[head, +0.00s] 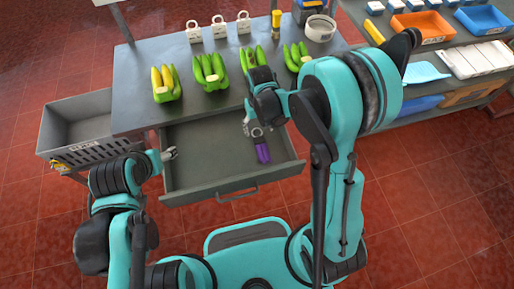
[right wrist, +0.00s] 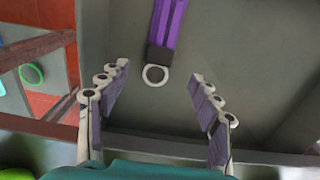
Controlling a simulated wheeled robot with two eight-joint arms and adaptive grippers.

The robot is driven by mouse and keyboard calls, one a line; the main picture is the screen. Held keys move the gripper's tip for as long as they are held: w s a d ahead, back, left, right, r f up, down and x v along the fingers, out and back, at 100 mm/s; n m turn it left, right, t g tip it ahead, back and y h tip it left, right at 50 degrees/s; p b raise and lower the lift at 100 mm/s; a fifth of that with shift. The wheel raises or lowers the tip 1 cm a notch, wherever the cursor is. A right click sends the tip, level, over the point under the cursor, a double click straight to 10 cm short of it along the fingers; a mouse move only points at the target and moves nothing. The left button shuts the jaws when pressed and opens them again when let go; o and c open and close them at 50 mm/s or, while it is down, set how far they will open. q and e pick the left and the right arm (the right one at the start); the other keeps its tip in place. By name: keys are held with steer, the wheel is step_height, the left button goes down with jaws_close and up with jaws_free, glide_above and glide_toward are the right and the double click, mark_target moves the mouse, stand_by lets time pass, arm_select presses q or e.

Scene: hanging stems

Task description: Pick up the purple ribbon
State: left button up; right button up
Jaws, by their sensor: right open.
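The purple ribbon (head: 263,153) lies inside the open grey drawer (head: 205,155), on the right side of its floor. In the right wrist view the ribbon (right wrist: 170,22) is a purple strip with a dark end and a pale ring at the tip. My right gripper (head: 255,129) is open at the ribbon's far end. In the right wrist view its fingers (right wrist: 160,72) are spread, with the pale ring between the tips and nothing gripped. My left gripper (head: 170,154) is by the drawer's left wall, too small to tell whether open or shut.
Bunches of green and yellow bananas (head: 210,72) stand on the grey table (head: 135,75) above the drawer. White padlock-like blocks (head: 219,27) line its back. A grey crate (head: 75,117) stands left. A shelf with an orange tray (head: 421,26) stands right. The drawer's left floor is clear.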

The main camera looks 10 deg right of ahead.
mark_target(259, 139)
step_height(259, 139, down, 7)
steer(key=b, duration=0.3)
steer(key=shift+f, duration=0.15)
steer(key=c, duration=1)
